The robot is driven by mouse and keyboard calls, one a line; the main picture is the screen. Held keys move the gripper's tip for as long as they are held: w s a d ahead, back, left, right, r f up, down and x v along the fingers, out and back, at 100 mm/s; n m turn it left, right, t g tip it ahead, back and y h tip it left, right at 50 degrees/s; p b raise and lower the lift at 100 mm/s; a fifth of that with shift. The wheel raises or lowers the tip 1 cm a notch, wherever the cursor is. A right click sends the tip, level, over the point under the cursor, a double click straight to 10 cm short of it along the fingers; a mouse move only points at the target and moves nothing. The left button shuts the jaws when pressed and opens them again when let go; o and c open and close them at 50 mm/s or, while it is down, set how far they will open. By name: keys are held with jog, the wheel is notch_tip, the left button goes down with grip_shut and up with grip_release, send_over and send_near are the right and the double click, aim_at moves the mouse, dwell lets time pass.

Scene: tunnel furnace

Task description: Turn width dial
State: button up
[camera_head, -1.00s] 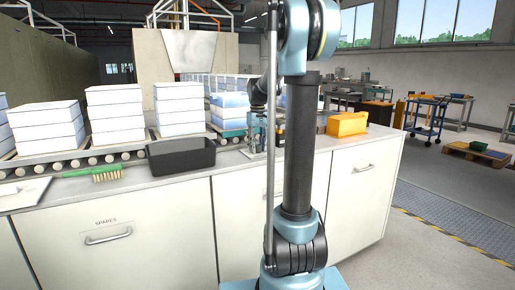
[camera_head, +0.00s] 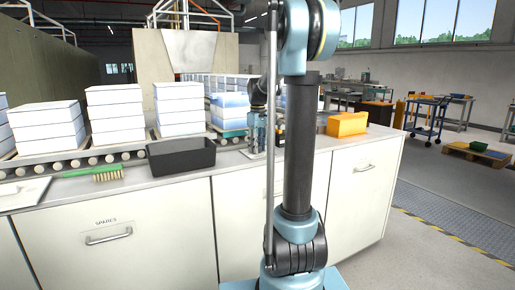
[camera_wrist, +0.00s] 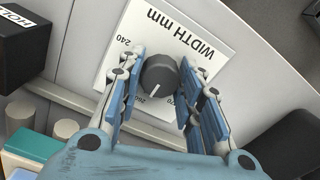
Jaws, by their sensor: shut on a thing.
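The width dial (camera_wrist: 160,76) is a dark grey round knob with a white pointer line. It sits on a white plate (camera_wrist: 205,25) marked "WIDTH mm" with numbers around the knob, and the plate appears upside down in the wrist view. My gripper (camera_wrist: 161,80) has its blue-padded fingers on both sides of the knob, shut on it. The pointer line is toward the lower side of the knob, near a partly hidden number. In the head view my gripper (camera_head: 258,138) is low over the counter, partly behind my arm; the dial cannot be made out there.
A black block labelled "HOLD" (camera_wrist: 22,45) is at the left of the wrist view. On the counter are a black bin (camera_head: 181,158), a green-handled brush (camera_head: 105,173) and a yellow box (camera_head: 347,124).

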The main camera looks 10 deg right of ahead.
jog(key=o, duration=1.1)
jog(key=shift+c, duration=0.2)
notch_tip(320, 180, up, 12)
jog(key=s+f+m, duration=0.1)
jog(key=s+f, duration=0.2)
jog(key=s, duration=0.4)
jog(key=s+f+m+t, duration=0.1)
jog(key=s+f, duration=0.3)
jog(key=s, duration=0.2)
jog(key=s+f+m, duration=0.2)
jog(key=s+f, duration=0.1)
jog(key=s, duration=0.4)
jog(key=s+f+m+t, duration=0.1)
jog(key=s+f+m, duration=0.2)
jog(key=s+f, duration=1.2)
notch_tip(320, 180, down, 2)
jog(key=shift+f, duration=0.25)
